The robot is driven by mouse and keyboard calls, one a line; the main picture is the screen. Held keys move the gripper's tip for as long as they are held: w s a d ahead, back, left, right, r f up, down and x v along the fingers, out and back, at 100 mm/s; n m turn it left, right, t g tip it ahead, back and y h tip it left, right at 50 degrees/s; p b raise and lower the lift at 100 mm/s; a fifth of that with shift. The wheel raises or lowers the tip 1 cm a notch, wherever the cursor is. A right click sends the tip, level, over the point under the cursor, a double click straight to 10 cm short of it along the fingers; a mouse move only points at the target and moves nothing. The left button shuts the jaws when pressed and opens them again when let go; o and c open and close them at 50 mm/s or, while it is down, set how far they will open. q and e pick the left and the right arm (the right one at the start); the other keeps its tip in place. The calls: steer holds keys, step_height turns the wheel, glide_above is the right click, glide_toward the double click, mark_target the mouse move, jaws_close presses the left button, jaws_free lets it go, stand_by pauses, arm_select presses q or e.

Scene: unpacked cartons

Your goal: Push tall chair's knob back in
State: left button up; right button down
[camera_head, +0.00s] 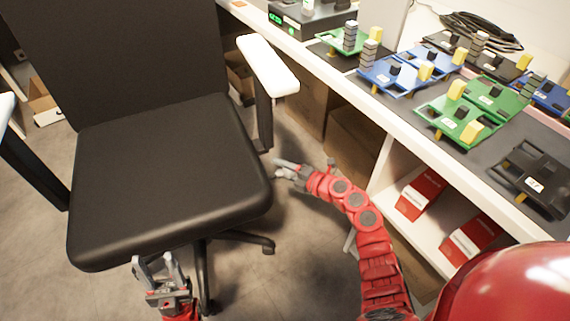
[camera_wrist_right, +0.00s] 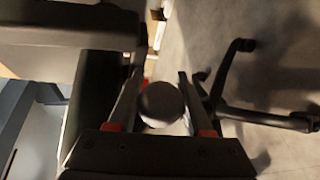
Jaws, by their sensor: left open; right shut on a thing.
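The tall black office chair (camera_head: 165,165) stands at the left, with its seat facing me and a white-topped armrest (camera_head: 268,65) at its right. My right gripper (camera_head: 282,166) reaches low beside the right edge of the seat. In the right wrist view, its two fingers (camera_wrist_right: 158,98) are on either side of a round dark knob (camera_wrist_right: 160,104), and it is shut on this knob. The knob is hidden in the head view. My left gripper (camera_head: 157,262) is open and empty, just below the seat's front edge.
A desk with blue and green circuit boards (camera_head: 405,70) runs along the right. Under it, a white shelf holds red boxes (camera_head: 420,193), and cardboard boxes (camera_head: 355,145) stand behind my right arm. A chair-base leg (camera_head: 245,238) lies below the seat. Grey floor is free between.

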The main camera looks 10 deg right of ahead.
steer(key=shift+a, duration=0.15)
steer(key=shift+c, duration=1.5)
jaws_free()
steer(key=shift+a, duration=0.1)
steer(key=p+v, duration=0.3)
steer(key=v, duration=0.9)
